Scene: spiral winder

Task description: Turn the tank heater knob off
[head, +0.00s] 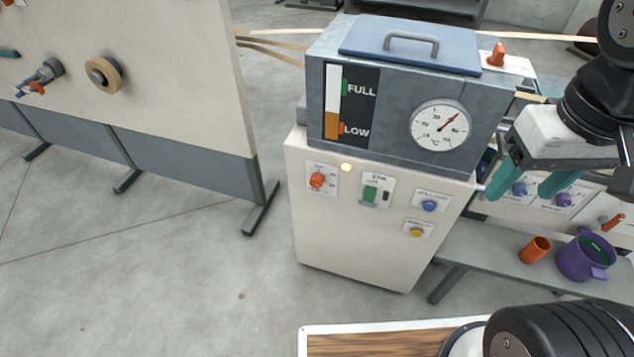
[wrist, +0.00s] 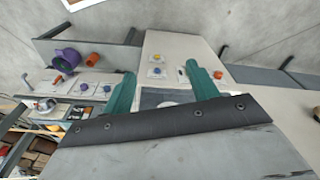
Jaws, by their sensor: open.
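In the head view the tank (head: 390,92) is a blue-grey box with a lid, a FULL/LOW level strip and a round °C dial (head: 440,126). It stands on a cream cabinet (head: 350,235). An orange-red knob (head: 317,180) sits on a white plate at the cabinet's upper left front; its lettering is too small to read. A small pale light (head: 346,167) glows beside it. My gripper (head: 522,190) has teal fingers, open and empty, right of the cabinet and well apart from this knob.
The cabinet also bears a green switch (head: 371,194), a blue knob (head: 429,206) and a yellow knob (head: 416,232). Another orange knob (head: 497,55) is behind the tank's right. A bench at right holds an orange cup (head: 536,249) and a purple mug (head: 586,256).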

